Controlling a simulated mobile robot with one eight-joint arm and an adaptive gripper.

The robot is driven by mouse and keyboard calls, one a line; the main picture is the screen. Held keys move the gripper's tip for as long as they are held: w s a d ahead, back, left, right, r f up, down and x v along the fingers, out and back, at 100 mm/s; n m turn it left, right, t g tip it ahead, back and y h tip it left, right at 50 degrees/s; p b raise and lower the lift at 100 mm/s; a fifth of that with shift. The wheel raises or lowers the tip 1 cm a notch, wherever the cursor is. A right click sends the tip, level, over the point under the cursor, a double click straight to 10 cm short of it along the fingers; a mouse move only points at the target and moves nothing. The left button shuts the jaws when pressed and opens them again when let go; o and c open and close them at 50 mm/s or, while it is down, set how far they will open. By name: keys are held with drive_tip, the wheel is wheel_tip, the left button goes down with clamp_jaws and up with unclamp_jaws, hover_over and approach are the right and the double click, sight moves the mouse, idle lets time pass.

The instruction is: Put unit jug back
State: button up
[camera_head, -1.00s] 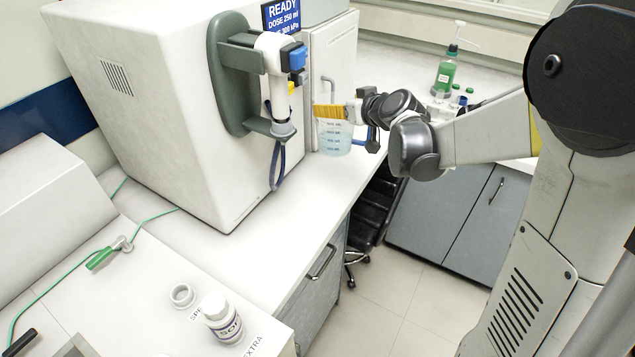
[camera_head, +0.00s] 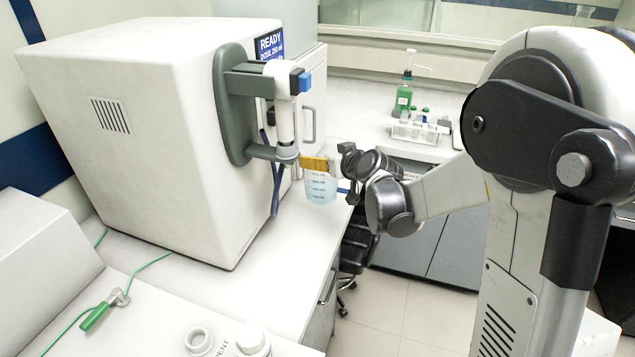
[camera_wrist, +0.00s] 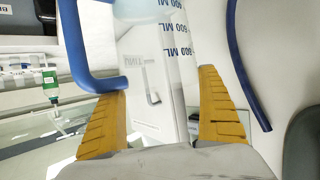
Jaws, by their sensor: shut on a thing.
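The jug (camera_head: 321,188) is clear with blue graduation marks and a blue handle. It is upright, just right of and below the dispenser nozzle (camera_head: 286,152) in the head view. My gripper (camera_head: 315,163) is shut on the jug near its upper part, with orange fingers at its sides. In the wrist view, the jug wall (camera_wrist: 165,45) with its "600 ML" marks lies between the fingers of my gripper (camera_wrist: 162,88), and the blue handle (camera_wrist: 75,50) is at left. I cannot tell whether the jug's base touches the counter.
A large white machine (camera_head: 140,130) with a "READY" sign stands on the counter at left, close to the jug. A green pump bottle (camera_head: 403,98) and a rack of small bottles (camera_head: 420,130) stand on the back counter. A green-handled tool (camera_head: 100,313) lies at front left.

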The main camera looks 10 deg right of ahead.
sight(317, 174)
drive_tip(key=f, duration=0.1)
drive_tip(key=a+f+b, duration=0.1)
drive_tip(key=f, duration=0.1)
drive_tip(key=a+f+b, duration=0.1)
drive_tip(key=f, duration=0.1)
drive_tip(key=shift+s+f, duration=0.15)
drive_tip(key=shift+f, duration=0.05)
drive_tip(key=shift+r, duration=0.1)
drive_tip(key=shift+s, duration=0.1)
